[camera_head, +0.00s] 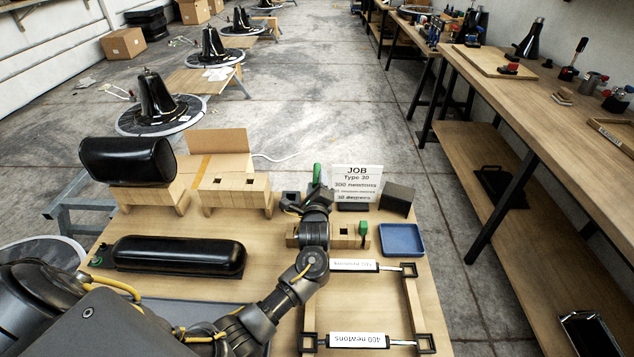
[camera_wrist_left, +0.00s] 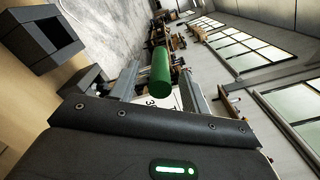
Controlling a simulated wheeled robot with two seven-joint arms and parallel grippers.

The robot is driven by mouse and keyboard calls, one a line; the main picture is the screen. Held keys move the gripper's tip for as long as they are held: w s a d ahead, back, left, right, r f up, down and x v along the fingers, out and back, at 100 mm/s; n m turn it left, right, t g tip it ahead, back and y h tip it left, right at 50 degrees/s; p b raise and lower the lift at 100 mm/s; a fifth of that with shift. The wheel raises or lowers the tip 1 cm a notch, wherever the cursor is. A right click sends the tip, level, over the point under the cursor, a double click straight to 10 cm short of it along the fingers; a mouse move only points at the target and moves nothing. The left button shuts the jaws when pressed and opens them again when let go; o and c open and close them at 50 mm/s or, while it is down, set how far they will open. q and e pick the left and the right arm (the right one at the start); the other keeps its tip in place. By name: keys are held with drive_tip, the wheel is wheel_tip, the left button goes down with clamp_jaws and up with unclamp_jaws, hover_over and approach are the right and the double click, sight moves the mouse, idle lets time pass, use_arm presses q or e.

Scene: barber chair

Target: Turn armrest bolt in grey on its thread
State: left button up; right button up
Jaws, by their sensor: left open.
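My left gripper (camera_head: 317,192) is open, above the wooden block (camera_head: 345,235) in the middle of the bench. A green handle (camera_head: 317,172) stands up right by its fingers; a green cylinder (camera_wrist_left: 161,74) shows just past the gripper's dark edge in the left wrist view. I cannot tell whether the fingers touch it. A long black padded armrest (camera_head: 180,256) lies on the bench to the left. I cannot make out a grey armrest bolt; the gripper and arm cover part of the block. My right gripper is not in view.
A job card (camera_head: 357,184), dark box (camera_head: 398,200) and blue tray (camera_head: 402,239) stand right of the gripper. A wooden frame with "400 newtons" labels (camera_head: 358,341) lies in front. A black cushion (camera_head: 128,160) on a wooden stand is at the back left.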

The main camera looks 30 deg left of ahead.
use_arm(q)
clamp_jaws()
idle(0.3)
